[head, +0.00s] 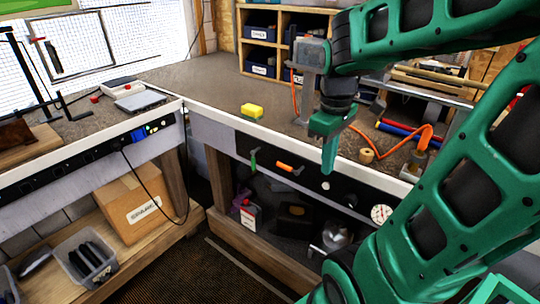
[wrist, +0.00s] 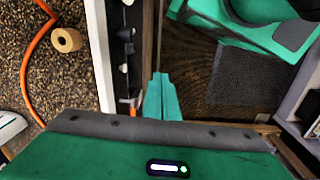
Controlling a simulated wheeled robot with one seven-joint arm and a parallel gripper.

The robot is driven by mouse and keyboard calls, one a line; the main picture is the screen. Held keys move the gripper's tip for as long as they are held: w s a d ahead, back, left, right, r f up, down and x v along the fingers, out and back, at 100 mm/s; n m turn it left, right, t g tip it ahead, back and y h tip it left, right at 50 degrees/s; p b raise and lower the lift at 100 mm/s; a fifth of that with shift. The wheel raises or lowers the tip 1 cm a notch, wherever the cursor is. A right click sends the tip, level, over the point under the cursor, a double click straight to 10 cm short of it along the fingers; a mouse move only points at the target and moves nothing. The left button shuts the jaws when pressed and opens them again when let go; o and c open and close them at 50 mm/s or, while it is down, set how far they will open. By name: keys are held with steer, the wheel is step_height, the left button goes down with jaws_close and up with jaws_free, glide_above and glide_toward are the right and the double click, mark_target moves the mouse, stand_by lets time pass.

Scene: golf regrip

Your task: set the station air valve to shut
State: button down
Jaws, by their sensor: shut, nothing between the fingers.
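A black panel on the bench's front edge carries two lever handles. The green lever (head: 253,160) points steeply down. The orange lever (head: 290,168) lies nearly level, sloping slightly down to the right. I cannot read any label telling which is the station air valve. My gripper (head: 328,168) points down in front of the panel, right of the orange lever and apart from it in the head view. Its fingers are together and empty. In the wrist view the closed fingers (wrist: 160,98) are beside the panel, with a small orange part (wrist: 134,104) just left of them.
The panel also holds a round pale button (head: 325,185) and a white-faced gauge (head: 381,213). My arm covers the right side.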

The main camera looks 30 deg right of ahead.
steer(key=w+r+n, duration=0.2)
steer(key=w+n, duration=0.8)
steer(key=n+h, duration=0.1)
steer(key=n, duration=0.8)
glide_toward(282, 165)
steer(key=shift+t, duration=0.4)
steer(key=f, duration=0.4)
steer(key=d+f, duration=0.1)
steer(key=f, duration=0.1)
steer(key=shift+s+f, duration=0.15)
steer(key=shift+f, duration=0.1)
steer(key=shift+h, duration=0.3)
